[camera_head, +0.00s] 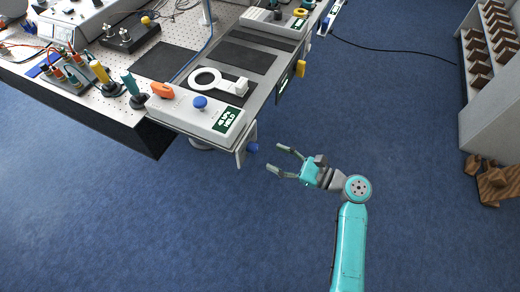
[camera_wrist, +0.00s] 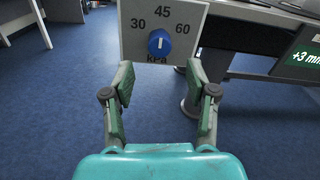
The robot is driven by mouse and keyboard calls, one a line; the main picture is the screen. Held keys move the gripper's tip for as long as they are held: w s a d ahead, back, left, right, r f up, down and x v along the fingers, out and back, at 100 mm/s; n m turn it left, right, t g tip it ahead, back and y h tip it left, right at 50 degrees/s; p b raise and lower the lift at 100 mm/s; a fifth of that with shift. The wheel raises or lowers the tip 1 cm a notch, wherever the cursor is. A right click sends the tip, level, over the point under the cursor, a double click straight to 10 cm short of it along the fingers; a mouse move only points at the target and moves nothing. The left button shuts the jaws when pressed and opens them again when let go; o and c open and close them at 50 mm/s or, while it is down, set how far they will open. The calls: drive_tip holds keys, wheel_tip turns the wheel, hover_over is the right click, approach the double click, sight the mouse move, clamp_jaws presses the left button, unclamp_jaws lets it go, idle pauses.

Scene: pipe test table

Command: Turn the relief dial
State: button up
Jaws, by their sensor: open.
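The relief dial (camera_wrist: 159,42) is a round blue knob with a white pointer mark, on a pale plate (camera_wrist: 133,44) marked 30, 45, 60 and kPa. The mark looks upright, toward 45. In the head view the blue dial (camera_head: 253,147) sticks out from the table's front right corner. My gripper (camera_head: 278,160) is open and empty, just right of the dial and apart from it. In the wrist view my gripper (camera_wrist: 160,76) has its green fingers spread, with the dial ahead between them and slightly above the fingertips.
The test table carries a white box with a blue knob (camera_head: 200,102), an orange handle (camera_head: 162,90) and a white ring-shaped part (camera_head: 205,80). A green sign (camera_wrist: 303,55) is at the right of the wrist view. Shelves (camera_head: 490,110) stand far right. The blue floor around my arm is clear.

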sight(257, 150)
drive_tip(key=shift+x, duration=3.05)
clamp_jaws()
